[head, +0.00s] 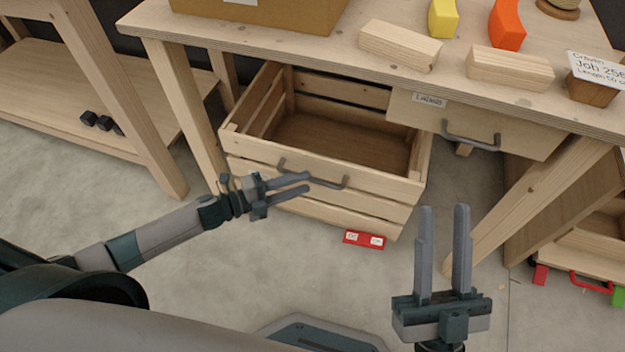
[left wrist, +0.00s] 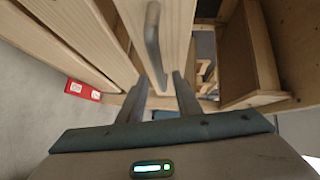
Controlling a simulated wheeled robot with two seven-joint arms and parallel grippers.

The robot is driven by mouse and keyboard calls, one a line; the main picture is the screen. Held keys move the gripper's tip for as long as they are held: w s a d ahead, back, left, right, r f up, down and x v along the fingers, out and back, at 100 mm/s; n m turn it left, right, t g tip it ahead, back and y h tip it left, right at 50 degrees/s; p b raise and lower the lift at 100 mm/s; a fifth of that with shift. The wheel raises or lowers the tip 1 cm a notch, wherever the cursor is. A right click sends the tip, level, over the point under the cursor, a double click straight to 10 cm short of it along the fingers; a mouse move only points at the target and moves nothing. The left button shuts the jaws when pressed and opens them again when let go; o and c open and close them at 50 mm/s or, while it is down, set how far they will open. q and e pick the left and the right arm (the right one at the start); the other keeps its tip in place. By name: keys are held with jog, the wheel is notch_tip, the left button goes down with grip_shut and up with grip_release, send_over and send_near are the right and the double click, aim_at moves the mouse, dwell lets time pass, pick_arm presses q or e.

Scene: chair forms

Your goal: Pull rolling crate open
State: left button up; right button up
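The rolling crate (head: 330,180) is a slatted wooden box standing out in front of the workbench, with its inside open to view and empty. A grey bar handle (head: 313,177) is on its front; it also shows in the left wrist view (left wrist: 154,45). My left gripper (head: 308,183) is open at the crate's front, with its fingers near the handle. In the left wrist view its fingertips (left wrist: 160,78) are apart, close to the handle's end; I cannot tell whether they touch it. My right gripper (head: 442,208) is open and empty, right of the crate.
The workbench (head: 300,38) stands behind, bearing wooden blocks, a yellow piece and an orange piece. A labelled drawer (head: 475,125) hangs under its top. A bench leg (head: 530,210) stands right.

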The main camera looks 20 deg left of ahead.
aim_at(313, 180)
pick_arm(q)
jog(key=shift+x, duration=2.15)
grip_shut()
